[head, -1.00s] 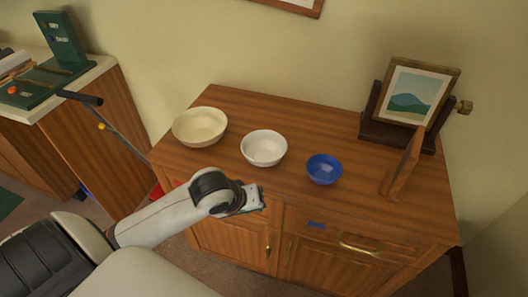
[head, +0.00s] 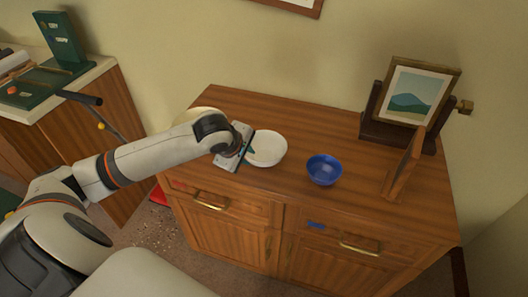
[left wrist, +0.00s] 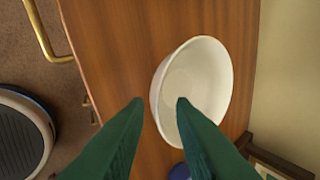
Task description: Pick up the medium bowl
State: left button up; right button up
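The medium bowl is the white one (head: 268,150), upright on the wooden cabinet top between a larger cream bowl and a smaller blue bowl (head: 324,169). It also shows in the left wrist view (left wrist: 198,88). My left gripper (head: 249,146) is at the white bowl's left side, above the cabinet top. In the left wrist view its two green fingers (left wrist: 160,103) are apart with nothing held between them, and the bowl's near rim lies just beyond the tips. Whether a finger touches the bowl I cannot tell. My right gripper is not in view.
The cream bowl (head: 196,116) is mostly hidden behind my left arm. A framed picture (head: 413,97) on a dark stand and a leaning wooden piece (head: 404,163) occupy the cabinet's right. The cabinet top (head: 290,112) is clear behind the bowls. A counter stands at left.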

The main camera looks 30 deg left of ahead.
aim_at(250, 159)
pick_arm(q)
jog(key=x, duration=0.5)
jog(key=shift+f, duration=0.35)
grip_shut()
